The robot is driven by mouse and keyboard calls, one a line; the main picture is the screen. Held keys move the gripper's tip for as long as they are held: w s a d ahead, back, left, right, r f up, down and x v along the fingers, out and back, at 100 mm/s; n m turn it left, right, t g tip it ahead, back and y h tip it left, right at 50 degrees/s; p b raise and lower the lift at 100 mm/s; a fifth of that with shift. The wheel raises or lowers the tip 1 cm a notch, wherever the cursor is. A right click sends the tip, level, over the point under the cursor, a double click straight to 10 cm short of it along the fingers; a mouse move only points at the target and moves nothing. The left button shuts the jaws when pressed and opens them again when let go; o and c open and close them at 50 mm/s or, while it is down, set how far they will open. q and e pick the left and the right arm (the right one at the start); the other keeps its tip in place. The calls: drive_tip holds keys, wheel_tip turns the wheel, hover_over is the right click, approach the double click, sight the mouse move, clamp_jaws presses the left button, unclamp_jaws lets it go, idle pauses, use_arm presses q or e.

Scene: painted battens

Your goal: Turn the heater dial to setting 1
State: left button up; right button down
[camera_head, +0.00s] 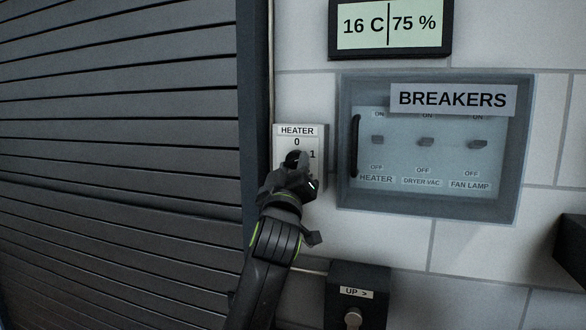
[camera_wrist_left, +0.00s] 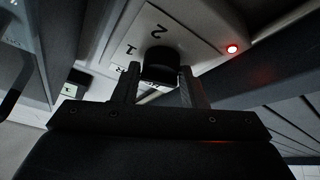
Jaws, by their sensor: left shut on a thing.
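The marks 1 and 2 show beside the dial, and a red light (camera_wrist_left: 232,48) glows near the face's edge. I cannot tell where the dial points. My right gripper is not in view.
A breaker case (camera_head: 344,190) with a clear cover and black handle is right of the heater. A display (camera_head: 390,25) above reads 16 C and 75 %. A dark box marked UP (camera_head: 345,272) with a knob is below. A dark slatted shutter (camera_head: 120,150) fills the left.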

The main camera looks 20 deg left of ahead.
use_arm(q)
drive_tip(key=o, duration=0.9)
drive_tip(key=shift+f, duration=0.1)
drive_tip(key=shift+s+f, duration=0.3)
drive_tip(key=shift+s, duration=0.2)
drive_tip(key=b+v, duration=0.5)
drive_tip(key=v, duration=1.1)
drive_tip(key=shift+s, duration=0.15)
